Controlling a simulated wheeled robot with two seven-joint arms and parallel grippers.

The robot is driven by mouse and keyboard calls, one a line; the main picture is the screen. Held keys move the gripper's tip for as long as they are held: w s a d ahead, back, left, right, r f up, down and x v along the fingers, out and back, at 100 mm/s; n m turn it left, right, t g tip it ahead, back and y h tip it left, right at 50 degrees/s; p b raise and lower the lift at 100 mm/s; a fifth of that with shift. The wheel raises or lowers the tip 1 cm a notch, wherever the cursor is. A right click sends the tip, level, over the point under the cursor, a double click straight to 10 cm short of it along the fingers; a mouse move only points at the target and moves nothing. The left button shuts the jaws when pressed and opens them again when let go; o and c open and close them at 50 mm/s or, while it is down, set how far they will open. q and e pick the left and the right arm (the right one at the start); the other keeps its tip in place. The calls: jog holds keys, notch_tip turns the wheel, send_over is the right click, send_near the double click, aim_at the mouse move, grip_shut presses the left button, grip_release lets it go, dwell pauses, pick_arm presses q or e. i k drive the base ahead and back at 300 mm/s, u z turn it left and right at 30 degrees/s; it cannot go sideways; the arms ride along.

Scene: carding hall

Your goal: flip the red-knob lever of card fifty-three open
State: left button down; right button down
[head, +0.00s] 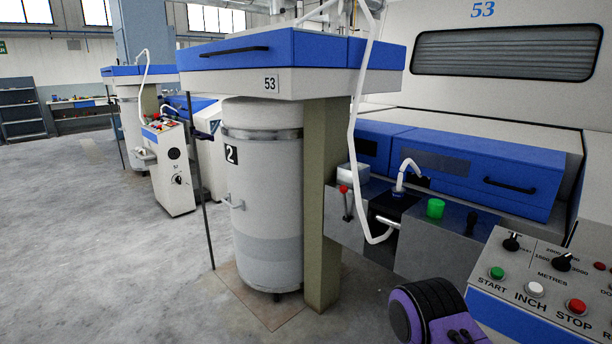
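The red-knob lever (344,190) is at the middle right of the head view. Neither gripper's fingers show in the head view.
A control panel (545,285) with START, INCH and STOP buttons stands at the lower right. A tall white can (262,200) marked 2 stands left of the post (322,200). A white hose (357,130) hangs close to the lever. Open grey floor (110,270) lies at the left.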

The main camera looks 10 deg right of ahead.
aim_at(343, 189)
jog(key=z, duration=0.25)
jog(key=i, duration=1.9)
jog(key=z, duration=0.45)
